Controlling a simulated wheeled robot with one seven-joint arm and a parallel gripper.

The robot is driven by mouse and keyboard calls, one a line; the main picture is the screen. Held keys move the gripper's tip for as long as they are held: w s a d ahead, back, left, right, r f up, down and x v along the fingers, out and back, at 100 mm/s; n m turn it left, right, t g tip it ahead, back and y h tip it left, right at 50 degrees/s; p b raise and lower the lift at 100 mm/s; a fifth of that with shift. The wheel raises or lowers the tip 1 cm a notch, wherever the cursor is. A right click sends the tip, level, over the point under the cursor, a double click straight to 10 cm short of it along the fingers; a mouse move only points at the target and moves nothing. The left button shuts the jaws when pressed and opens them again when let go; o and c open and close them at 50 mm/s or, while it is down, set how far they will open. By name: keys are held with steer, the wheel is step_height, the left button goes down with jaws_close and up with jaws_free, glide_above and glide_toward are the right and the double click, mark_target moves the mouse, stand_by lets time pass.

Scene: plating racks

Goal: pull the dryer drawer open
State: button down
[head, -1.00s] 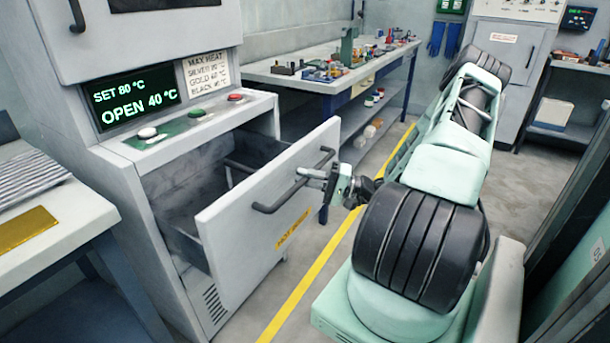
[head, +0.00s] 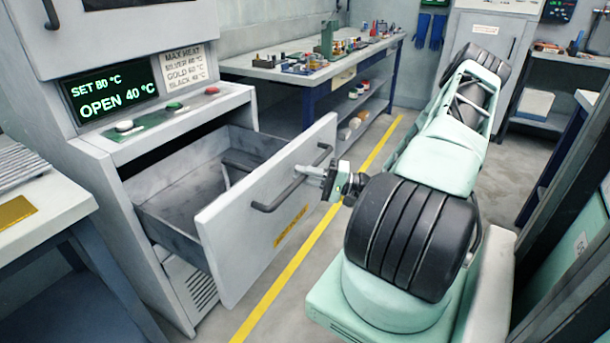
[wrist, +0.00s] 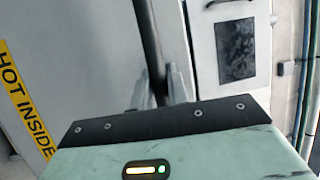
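The dryer drawer (head: 238,232) stands well out of the dryer cabinet (head: 105,190), and its grey interior shows. A dark bar handle (head: 277,194) runs along the drawer front; it also shows in the wrist view (wrist: 149,40). My gripper (head: 312,171) is at the far part of this handle. In the wrist view my gripper's fingers (wrist: 164,88) stand on both sides of the bar and look closed around it. The finger tips are partly hidden behind the bar and the gripper body.
The dryer display (head: 110,97) reads SET 80 °C, OPEN 40 °C. A side table (head: 55,208) stands at the left and a workbench (head: 275,75) behind. A yellow floor line (head: 285,280) runs past the drawer; the floor in front is clear.

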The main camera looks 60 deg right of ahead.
steer(key=c, duration=1.4)
jaws_free()
steer(key=shift+o, duration=0.2)
steer(key=shift+d, duration=0.1)
steer(key=b+v, duration=0.2)
steer(key=v, duration=1.5)
steer(key=shift+s+f, duration=0.15)
steer(key=shift+s, duration=0.05)
